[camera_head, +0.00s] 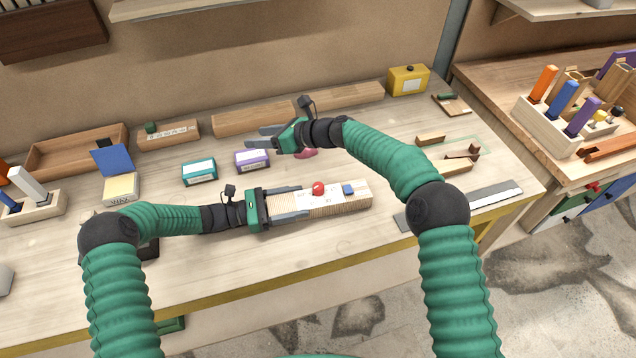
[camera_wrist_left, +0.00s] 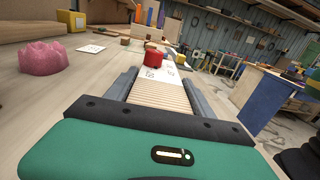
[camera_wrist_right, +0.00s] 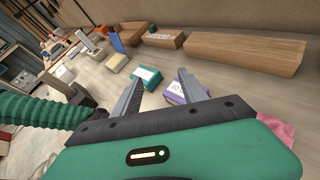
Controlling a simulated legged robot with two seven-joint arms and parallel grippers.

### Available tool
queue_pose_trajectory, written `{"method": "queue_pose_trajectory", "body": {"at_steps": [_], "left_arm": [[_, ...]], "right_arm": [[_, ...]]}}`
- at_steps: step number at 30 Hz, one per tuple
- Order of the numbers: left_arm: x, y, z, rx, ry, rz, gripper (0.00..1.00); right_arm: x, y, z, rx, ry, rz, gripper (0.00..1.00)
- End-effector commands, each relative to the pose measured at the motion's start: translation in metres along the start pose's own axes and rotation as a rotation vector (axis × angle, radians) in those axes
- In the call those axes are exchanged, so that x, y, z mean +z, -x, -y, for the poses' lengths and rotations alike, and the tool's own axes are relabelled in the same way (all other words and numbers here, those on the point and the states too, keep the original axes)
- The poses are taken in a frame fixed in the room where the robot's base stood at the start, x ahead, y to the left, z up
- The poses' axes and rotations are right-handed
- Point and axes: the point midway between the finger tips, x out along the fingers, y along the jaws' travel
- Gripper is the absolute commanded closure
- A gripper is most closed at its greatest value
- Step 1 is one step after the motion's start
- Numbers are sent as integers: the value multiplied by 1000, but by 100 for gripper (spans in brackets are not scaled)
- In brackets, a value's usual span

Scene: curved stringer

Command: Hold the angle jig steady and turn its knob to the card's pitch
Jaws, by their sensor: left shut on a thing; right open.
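The angle jig (camera_head: 345,198) is a long pale wooden block with a ridged side, a white marked face, a red knob (camera_head: 318,188) and a small blue part (camera_head: 348,189). It lies on the bench. My left gripper (camera_head: 302,202) is shut on the jig's left end, one finger along each side. The left wrist view shows the jig (camera_wrist_left: 160,95) between the fingers and the red knob (camera_wrist_left: 153,61) beyond them. My right gripper (camera_head: 255,138) is open and empty above the bench, behind the jig. A white card (camera_wrist_left: 91,48) lies flat; its marks are unreadable.
A purple box (camera_head: 252,161) and a teal box (camera_head: 199,172) stand near my right gripper. A pink lump (camera_head: 306,153) lies behind the jig. Long wooden blocks (camera_head: 255,118) line the back. A grey metal strip (camera_head: 495,195) lies at the right front edge.

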Motion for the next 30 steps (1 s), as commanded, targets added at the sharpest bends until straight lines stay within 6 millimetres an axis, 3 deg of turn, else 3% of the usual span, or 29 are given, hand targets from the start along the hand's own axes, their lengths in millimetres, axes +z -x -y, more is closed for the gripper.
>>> {"method": "queue_pose_trajectory", "body": {"at_steps": [3, 6, 11, 14, 17, 21, 25, 30], "left_arm": [[0, 0, 0, 1, 0, 1, 100], [0, 0, 0, 1, 1, 1, 100], [0, 0, 0, 1, 1, 1, 100], [0, 0, 0, 0, 1, 1, 100], [0, 0, 0, 0, 1, 1, 100], [0, -1, 0, 0, 1, 1, 100], [0, -1, 0, 0, 1, 1, 100], [0, -1, 0, 0, 1, 1, 100]], "right_arm": [[0, -32, -4, -182, -157, 3, 50], [-10, -47, -9, -352, -286, 1, 50], [-36, -45, -26, -638, -453, -3, 50], [-58, -27, -43, -827, -524, -2, 50], [-82, 4, -63, -1024, -566, 8, 50], [-112, 64, -93, -1284, -565, 46, 50], [-123, 110, -114, -1448, -522, 102, 50], [-125, 137, -122, -1531, -486, 146, 50]]}}
